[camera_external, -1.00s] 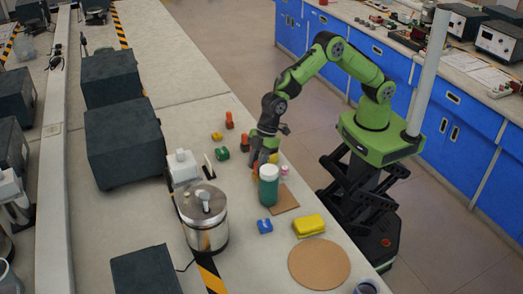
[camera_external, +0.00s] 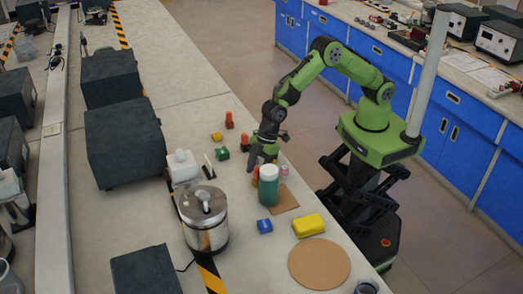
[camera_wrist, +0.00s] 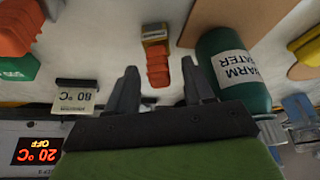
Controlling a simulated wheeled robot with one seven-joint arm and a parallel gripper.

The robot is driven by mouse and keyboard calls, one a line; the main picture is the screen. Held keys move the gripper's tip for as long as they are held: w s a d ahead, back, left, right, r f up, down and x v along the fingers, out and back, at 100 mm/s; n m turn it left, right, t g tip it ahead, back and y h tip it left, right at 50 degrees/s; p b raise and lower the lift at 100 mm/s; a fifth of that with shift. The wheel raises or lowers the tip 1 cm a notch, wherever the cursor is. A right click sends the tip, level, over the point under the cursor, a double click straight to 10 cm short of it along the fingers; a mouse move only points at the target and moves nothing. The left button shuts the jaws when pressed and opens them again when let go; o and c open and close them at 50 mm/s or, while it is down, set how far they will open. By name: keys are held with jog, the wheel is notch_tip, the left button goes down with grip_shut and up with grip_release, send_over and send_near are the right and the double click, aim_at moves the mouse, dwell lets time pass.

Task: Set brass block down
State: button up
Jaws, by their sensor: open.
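The brass block (camera_wrist: 154,33) stands on the bench in the wrist view, with a ribbed orange-red part (camera_wrist: 157,68) on its near side. In the external view, only an orange piece (camera_external: 255,174) shows below my gripper (camera_external: 263,160), partly hidden by the fingers and the bottle. My gripper (camera_wrist: 159,75) is open, with its dark fingers on either side of the orange part and visible gaps.
A brown square mat (camera_external: 284,201) lies beside the bottle. A metal pot (camera_external: 203,220) stands left. A green block (camera_external: 222,153) and an orange-topped piece (camera_external: 229,121) stand behind.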

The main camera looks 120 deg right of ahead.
jog(key=s+d+r+m+t+h+p, duration=0.1)
jog(key=s+d+r, duration=0.1)
jog(key=s+r, duration=0.85)
jog(key=s+d+r+m, duration=0.1)
jog(key=s+d+r, duration=0.1)
jog(key=s+r, duration=0.8)
jog(key=s+d+r+m, duration=0.1)
jog(key=s, duration=0.7)
jog(key=s+d+r+m, duration=0.1)
jog(key=s+d+r, duration=0.1)
jog(key=s, duration=0.6)
jog(key=shift+s+r+m+t+h, duration=0.2)
jog(key=shift+s+m+t+h, duration=0.1)
jog(key=shift+s+h, duration=0.1)
jog(key=shift+r+p, duration=0.5)
jog(key=shift+p, duration=0.1)
dwell(3.3)
